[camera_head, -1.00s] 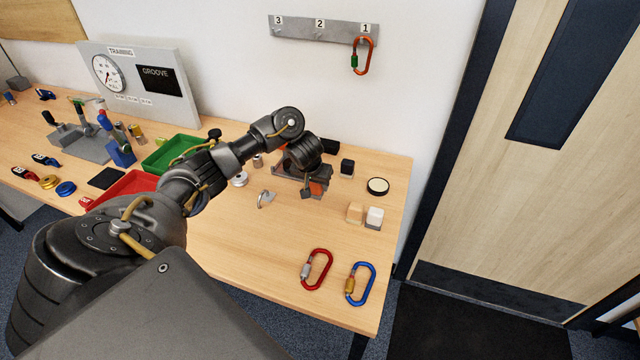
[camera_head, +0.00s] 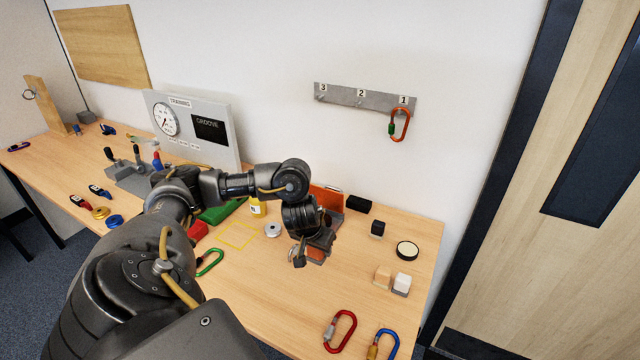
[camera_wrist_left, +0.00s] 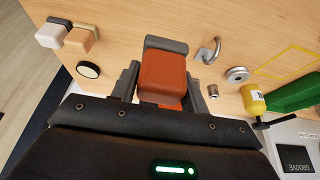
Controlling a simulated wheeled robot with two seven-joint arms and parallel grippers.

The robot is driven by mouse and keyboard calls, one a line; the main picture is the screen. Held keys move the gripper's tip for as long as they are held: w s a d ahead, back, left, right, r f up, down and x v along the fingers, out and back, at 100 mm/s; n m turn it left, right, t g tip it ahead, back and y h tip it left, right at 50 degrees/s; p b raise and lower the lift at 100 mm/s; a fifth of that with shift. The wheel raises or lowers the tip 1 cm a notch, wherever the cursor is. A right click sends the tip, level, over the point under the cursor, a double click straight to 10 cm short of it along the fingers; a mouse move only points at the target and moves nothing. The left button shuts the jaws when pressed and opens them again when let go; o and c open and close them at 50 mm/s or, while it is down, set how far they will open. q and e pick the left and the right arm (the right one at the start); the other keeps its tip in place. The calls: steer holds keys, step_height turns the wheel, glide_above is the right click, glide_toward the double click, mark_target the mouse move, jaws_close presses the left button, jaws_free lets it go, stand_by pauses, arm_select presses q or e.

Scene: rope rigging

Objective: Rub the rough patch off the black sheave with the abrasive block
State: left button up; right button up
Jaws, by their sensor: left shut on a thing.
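My left gripper (camera_head: 305,252) is low over the right part of the bench. In the left wrist view an orange-brown block (camera_wrist_left: 165,75) sits between its two dark fingers, and they are shut on it. A grey bar-like part (camera_wrist_left: 166,44) lies just past the block. In the head view the wrist and fingers cover most of the block and whatever is under it. I cannot make out the black sheave or its rough patch; it may be hidden behind my gripper. My right gripper is not in view.
An orange panel (camera_head: 328,198) stands behind my gripper. To its right are a black cube (camera_head: 377,228), a pale-topped black disc (camera_head: 406,251), a tan block (camera_head: 382,276) and a white block (camera_head: 402,283). A silver wheel (camera_head: 272,230) lies left. Red (camera_head: 341,331) and blue carabiners lie in front.

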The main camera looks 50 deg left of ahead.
arm_select(q)
steer(key=o, duration=0.4)
steer(key=shift+c, duration=1.3)
steer(key=s+d+m+h+b, duration=0.1)
steer(key=d+m+h+b, duration=0.2)
steer(key=d+m+b, duration=0.6)
steer(key=shift+s+d+f+m+h+b, duration=0.3)
steer(key=shift+d+b, duration=1.15)
steer(key=shift+d, duration=5.9)
